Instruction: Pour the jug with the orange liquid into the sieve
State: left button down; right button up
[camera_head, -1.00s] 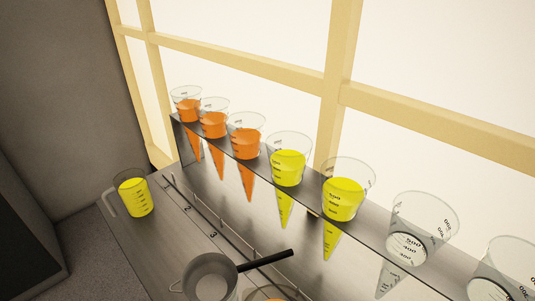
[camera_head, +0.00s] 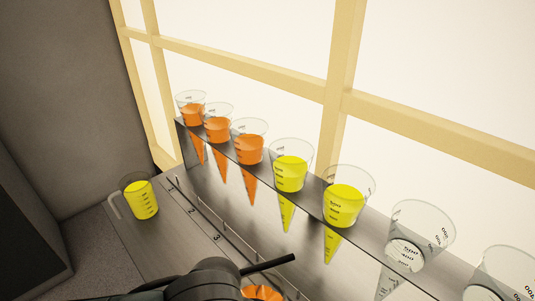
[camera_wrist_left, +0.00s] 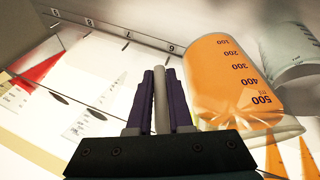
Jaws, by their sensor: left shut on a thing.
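The jug with the orange liquid (camera_wrist_left: 235,75) is large at the right of the left wrist view, with volume marks up to 500. It also shows as a patch of orange (camera_head: 262,292) at the bottom edge of the head view. My left gripper (camera_wrist_left: 160,80) is shut on a thin grey bar beside this jug, which looks like its handle. In the head view my dark left arm covers the gripper's fingers and the sieve's bowl. The sieve's black handle (camera_head: 268,264) sticks out to the right from behind the arm. My right gripper is not in view.
A jug with yellow liquid (camera_head: 143,199) stands on the left of the steel surface. Conical measuring cups with orange or yellow liquid, or clear, hang in a raised rack (camera_head: 222,158) along the window. A grey translucent vessel (camera_wrist_left: 292,55) stands beside the orange jug.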

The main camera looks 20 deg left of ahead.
aim_at(266, 286)
pick_arm(q)
jog(key=shift+w+a+r+h+b, duration=0.2)
jog(key=shift+a+r+h+b, duration=0.15)
jog(key=shift+h+b, duration=0.1)
dwell(0.3)
jog(key=shift+w+a+r+h+b, duration=0.15)
jog(key=shift+a+r+h+b, duration=0.2)
jog(key=shift+b, duration=0.3)
jog(key=shift+w+a+r+n+g+h+b, duration=0.15)
jog(key=shift+a+n+g+h+b, duration=0.25)
jog(key=shift+b, duration=0.65)
jog(key=shift+a+r+b, duration=0.1)
jog(key=shift+a+b, duration=0.1)
jog(key=shift+b, duration=0.15)
jog(key=shift+w+a+r+h+b, duration=0.15)
jog(key=shift+a+r+h+b, duration=0.2)
jog(key=shift+h+b, duration=0.8)
jog(key=shift+w+a+r+n+g+h+b, duration=0.15)
jog(key=shift+a+g+h+b, duration=0.2)
jog(key=shift+b, duration=1.1)
jog(key=shift+a+r+n+g+h+b, duration=0.15)
jog(key=shift+a+h+b, duration=0.2)
jog(key=shift+b, duration=1.1)
dwell(1.1)
